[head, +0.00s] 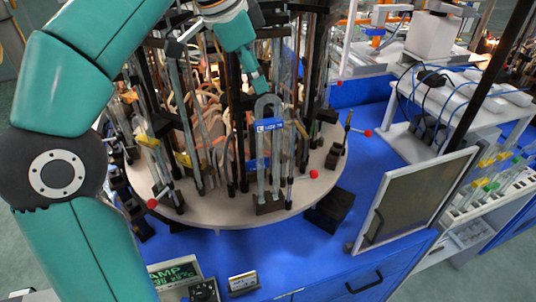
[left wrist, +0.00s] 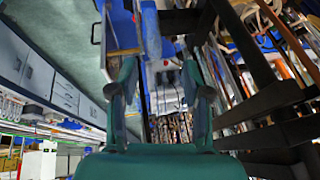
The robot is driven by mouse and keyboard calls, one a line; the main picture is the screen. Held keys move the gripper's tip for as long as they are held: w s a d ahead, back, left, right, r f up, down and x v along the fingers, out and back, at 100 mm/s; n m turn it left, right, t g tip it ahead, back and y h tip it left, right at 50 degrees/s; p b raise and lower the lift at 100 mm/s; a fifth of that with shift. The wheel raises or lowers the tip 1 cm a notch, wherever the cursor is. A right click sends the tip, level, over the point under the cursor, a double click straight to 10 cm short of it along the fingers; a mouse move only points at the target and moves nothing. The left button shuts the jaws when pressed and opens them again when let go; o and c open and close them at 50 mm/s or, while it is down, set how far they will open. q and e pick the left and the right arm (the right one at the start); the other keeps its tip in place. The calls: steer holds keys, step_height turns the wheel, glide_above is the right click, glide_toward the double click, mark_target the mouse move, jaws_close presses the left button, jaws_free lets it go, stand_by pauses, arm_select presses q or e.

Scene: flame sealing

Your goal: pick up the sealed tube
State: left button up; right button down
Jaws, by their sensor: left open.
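A clear U-shaped glass tube with a blue label (head: 270,125) stands upright near the front of the round carousel (head: 225,208), its bend at the top and its legs going down to a dark block. I take it for the sealed tube, though the seal itself is too small to see. My left gripper (head: 262,86) comes down from above and behind, close to the bend of the tube; I cannot tell whether they touch. In the left wrist view my left gripper (left wrist: 160,85) has its two teal fingers spread apart, with nothing clearly held between them. My right gripper is not in view.
Black posts, clamps and several other glass tubes crowd the carousel behind and beside the tube. A framed dark panel (head: 417,197) stands at the right of the blue bench (head: 240,248). A small screen (head: 174,272) stands at the front left.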

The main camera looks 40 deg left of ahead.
mark_target(267, 100)
arm_select(q)
steer(key=shift+s+d+b+x, duration=0.1)
steer(key=shift+b+x, duration=0.1)
steer(key=shift+x, duration=1.6)
steer(key=shift+s+d+b+x, duration=0.1)
steer(key=shift+d+b+x, duration=0.1)
steer(key=shift+x, duration=1.6)
steer(key=shift+f, duration=0.1)
jaws_close()
